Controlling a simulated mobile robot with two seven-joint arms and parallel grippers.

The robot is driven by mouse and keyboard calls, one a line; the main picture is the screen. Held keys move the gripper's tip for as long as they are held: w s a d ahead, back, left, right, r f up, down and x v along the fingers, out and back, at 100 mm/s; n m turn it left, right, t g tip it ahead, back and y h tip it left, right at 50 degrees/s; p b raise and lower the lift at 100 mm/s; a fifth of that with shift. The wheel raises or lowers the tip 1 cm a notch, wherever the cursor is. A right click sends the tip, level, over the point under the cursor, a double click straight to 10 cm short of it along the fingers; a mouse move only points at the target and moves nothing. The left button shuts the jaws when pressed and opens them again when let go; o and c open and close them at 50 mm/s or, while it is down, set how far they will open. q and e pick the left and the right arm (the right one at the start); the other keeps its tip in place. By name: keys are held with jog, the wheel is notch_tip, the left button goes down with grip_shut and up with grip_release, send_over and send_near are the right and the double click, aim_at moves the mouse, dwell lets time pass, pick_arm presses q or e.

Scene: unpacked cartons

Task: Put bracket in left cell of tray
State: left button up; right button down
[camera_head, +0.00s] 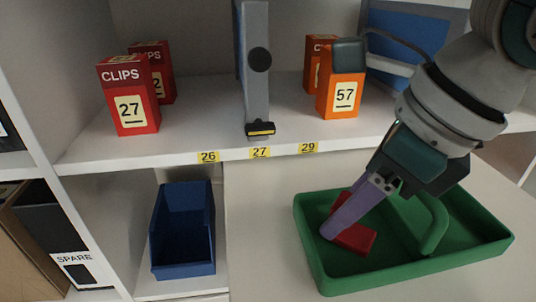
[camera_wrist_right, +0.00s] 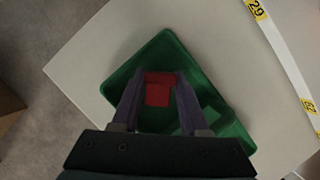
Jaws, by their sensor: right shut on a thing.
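The red bracket (camera_head: 358,239) is low inside the left cell of the green tray (camera_head: 345,285), near the tray's left side. My right gripper (camera_head: 331,232) reaches down into that cell from the upper right and is shut on the bracket. In the right wrist view the bracket (camera_wrist_right: 158,92) sits between the two fingers, over the green tray (camera_wrist_right: 119,77). The fingers hide part of it in the head view. I cannot tell whether the bracket touches the tray floor. My left gripper is not in view.
A green arched divider (camera_head: 437,228) stands right of the bracket in the tray. A blue bin (camera_head: 183,235) is to the left. Red clips boxes (camera_head: 128,95) and an orange box (camera_head: 341,85) stand on the white shelf above. The pale surface left of the tray is clear.

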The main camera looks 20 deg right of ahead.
jog(key=shift+f, duration=0.1)
jog(key=c, duration=0.7)
grip_release()
jog(key=shift+r, duration=0.3)
jog(key=p+v, duration=0.3)
jog(key=v, duration=0.8)
jog(key=shift+s+r+p, duration=0.15)
jog(key=shift+r+p, duration=0.15)
jog(key=shift+d, duration=0.15)
